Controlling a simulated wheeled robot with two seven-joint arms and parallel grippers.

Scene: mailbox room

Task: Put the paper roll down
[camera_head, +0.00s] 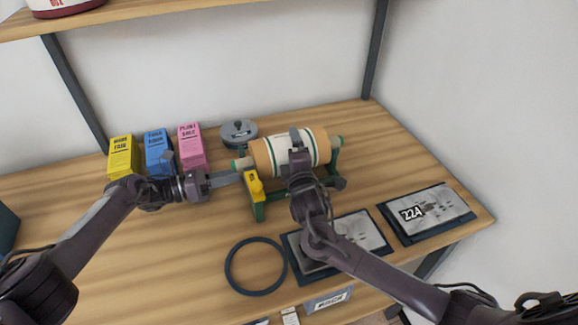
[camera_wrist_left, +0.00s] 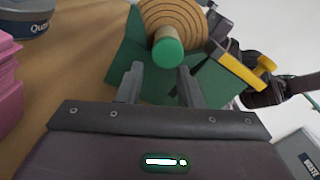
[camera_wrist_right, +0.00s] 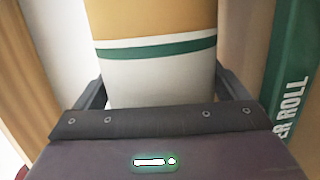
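The paper roll (camera_head: 272,155) is tan with a white label and green bands, lying sideways at the green holder (camera_head: 258,212). Whether it rests in the holder is unclear. Green rod ends stick out from it; the near one (camera_wrist_left: 168,52) shows in the left wrist view. My right gripper (camera_head: 298,140) reaches over the roll's middle; in the right wrist view its fingers (camera_wrist_right: 160,88) flank the roll's white part closely. My left gripper (camera_head: 226,179) is open and empty, left of the holder, its fingertips (camera_wrist_left: 160,72) pointing at the rod end.
Yellow (camera_head: 122,158), blue (camera_head: 157,150) and pink (camera_head: 191,146) boxes stand behind my left gripper. A grey round tin (camera_head: 239,132) is behind the roll. A dark ring (camera_head: 255,266) and two dark-framed panels (camera_head: 340,240) (camera_head: 428,212) lie in front and to the right.

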